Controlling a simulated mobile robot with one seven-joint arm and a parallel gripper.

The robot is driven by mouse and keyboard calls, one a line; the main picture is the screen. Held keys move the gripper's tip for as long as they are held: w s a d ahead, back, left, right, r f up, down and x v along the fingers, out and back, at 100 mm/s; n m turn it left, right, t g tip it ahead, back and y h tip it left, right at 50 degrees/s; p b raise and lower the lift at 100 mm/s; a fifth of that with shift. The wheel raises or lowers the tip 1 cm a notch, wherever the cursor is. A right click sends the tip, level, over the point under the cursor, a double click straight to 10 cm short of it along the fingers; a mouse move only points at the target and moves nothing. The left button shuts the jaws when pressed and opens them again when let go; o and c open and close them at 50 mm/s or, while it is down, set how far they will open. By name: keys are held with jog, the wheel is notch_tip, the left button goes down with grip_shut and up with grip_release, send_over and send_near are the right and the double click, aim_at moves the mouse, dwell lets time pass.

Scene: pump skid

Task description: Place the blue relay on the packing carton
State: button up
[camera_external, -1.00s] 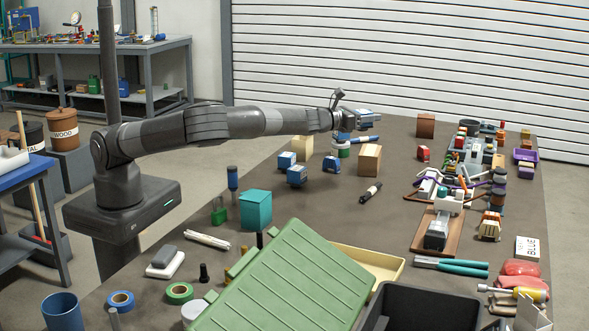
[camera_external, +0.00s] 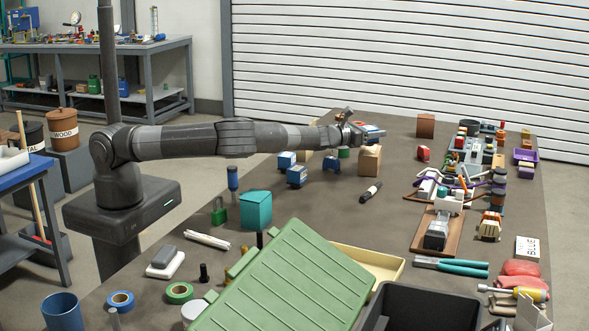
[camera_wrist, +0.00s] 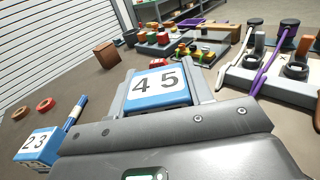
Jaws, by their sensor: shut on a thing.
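My gripper (camera_external: 366,134) is shut on a blue relay (camera_wrist: 158,88) with a white face marked "45". In the external view the held relay (camera_external: 376,132) shows as a small blue and grey piece at the jaws. A tan box, which looks like the packing carton (camera_external: 369,162), stands on the bench just below my gripper. The relay appears above its top; whether they touch is unclear. The carton is hidden in the wrist view.
Other blue and white blocks (camera_external: 297,175) stand left of the carton; one marked "23" (camera_wrist: 37,147) shows in the wrist view. A brown box (camera_external: 425,126) and a red block (camera_external: 423,153) stand to the right.

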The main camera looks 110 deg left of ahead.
jog(key=shift+f, duration=1.3)
jog(key=shift+f, duration=0.1)
jog(key=o, duration=1.1)
jog(key=shift+o, duration=0.2)
jog(key=shift+s+d, duration=0.1)
jog(key=v, duration=1.1)
jog(key=shift+s+d, duration=0.25)
jog(key=shift+s, duration=0.05)
